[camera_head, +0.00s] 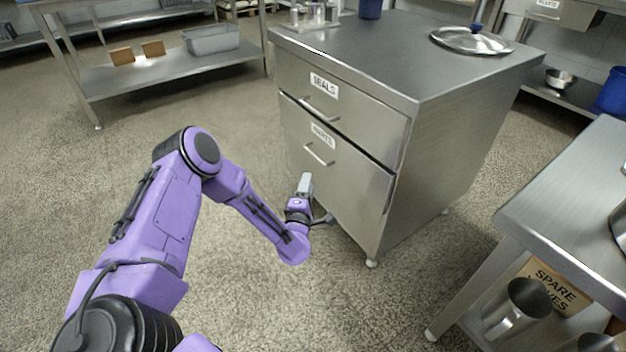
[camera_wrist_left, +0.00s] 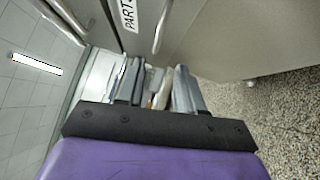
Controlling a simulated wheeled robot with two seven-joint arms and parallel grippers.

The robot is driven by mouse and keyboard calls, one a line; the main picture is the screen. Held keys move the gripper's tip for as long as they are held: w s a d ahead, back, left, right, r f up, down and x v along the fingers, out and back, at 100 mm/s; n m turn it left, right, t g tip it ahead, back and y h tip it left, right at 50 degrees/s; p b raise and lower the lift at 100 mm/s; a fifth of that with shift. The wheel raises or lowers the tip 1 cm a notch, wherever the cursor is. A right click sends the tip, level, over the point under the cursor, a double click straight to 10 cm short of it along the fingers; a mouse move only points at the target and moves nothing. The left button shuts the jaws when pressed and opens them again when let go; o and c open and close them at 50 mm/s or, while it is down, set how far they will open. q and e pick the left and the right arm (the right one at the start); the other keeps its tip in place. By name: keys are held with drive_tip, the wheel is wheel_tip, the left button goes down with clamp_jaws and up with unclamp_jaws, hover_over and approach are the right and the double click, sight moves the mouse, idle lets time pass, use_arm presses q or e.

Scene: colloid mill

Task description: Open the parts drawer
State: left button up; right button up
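The parts drawer (camera_head: 345,185) is the lower steel drawer of the cabinet, with a "PARTS" label (camera_head: 322,134) and a bar handle (camera_head: 319,154). A thin dark gap runs along its top edge; it looks shut or nearly so. My left gripper (camera_head: 305,182) is in front of the drawer, a little below and left of the handle in the head view. My right gripper is out of view.
The "SEALS" drawer (camera_head: 340,110) is above, shut. A steel table (camera_head: 570,200) stands at the right, with a metal jug (camera_head: 518,308) below. A shelf rack (camera_head: 150,75) is at the back left. Floor before the drawer is clear.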

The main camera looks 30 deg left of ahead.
use_arm(q)
drive_tip(key=b+x, duration=0.3)
drive_tip(key=x, duration=0.7)
drive_tip(key=shift+w+a+r, duration=0.15)
drive_tip(key=shift+w+r, duration=0.1)
clamp_jaws()
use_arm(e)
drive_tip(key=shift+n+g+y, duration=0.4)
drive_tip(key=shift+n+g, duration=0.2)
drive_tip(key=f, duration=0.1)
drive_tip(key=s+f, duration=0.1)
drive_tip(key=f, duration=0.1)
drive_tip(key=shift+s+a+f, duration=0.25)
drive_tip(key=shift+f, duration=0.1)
